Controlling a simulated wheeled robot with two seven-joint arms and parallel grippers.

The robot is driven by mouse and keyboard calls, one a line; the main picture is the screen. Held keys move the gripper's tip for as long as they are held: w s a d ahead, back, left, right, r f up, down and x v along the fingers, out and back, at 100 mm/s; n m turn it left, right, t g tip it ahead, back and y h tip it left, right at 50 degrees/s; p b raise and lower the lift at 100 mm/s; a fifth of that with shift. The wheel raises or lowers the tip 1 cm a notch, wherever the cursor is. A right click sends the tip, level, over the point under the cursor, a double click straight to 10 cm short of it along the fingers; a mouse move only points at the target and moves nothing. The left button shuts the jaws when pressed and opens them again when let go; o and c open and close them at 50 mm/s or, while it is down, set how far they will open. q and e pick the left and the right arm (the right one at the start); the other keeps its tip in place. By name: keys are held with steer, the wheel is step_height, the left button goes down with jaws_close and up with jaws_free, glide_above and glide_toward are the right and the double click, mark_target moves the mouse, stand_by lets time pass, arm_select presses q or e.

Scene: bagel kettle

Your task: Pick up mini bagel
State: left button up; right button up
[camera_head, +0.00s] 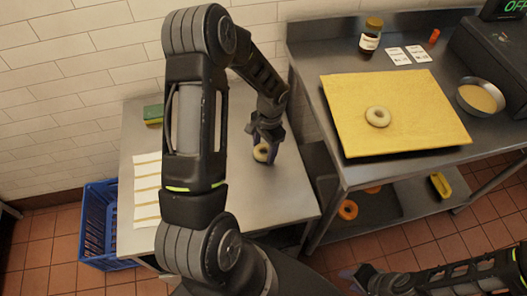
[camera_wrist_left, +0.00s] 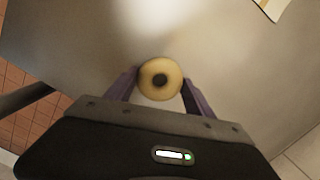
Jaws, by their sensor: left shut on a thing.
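A mini bagel (camera_head: 258,152), a small tan ring, is at my left gripper (camera_head: 265,146) over the left steel table. In the left wrist view the bagel (camera_wrist_left: 150,70) sits between the two purple fingers of my left gripper (camera_wrist_left: 159,84), which is shut on it. I cannot tell whether the bagel still touches the table. Another pale bagel (camera_head: 369,115) lies on the yellow board (camera_head: 430,105) on the right counter. My right gripper (camera_head: 352,274) is low at the bottom right, over the floor, away from both bagels; its finger opening is unclear.
A white striped sheet (camera_head: 147,190) and a green-yellow sponge (camera_head: 153,114) lie on the left table (camera_head: 285,195). A blue crate (camera_head: 98,225) stands on the floor. A jar (camera_head: 371,38) and a bowl (camera_head: 481,97) stand on the counter. Orange rings (camera_head: 341,210) lie on its lower shelf.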

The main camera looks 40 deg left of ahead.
arm_select(q)
steer(key=shift+c, duration=0.2)
step_height(320, 180, up, 10)
steer(key=b, duration=0.1)
stand_by(0.4)
stand_by(0.5)
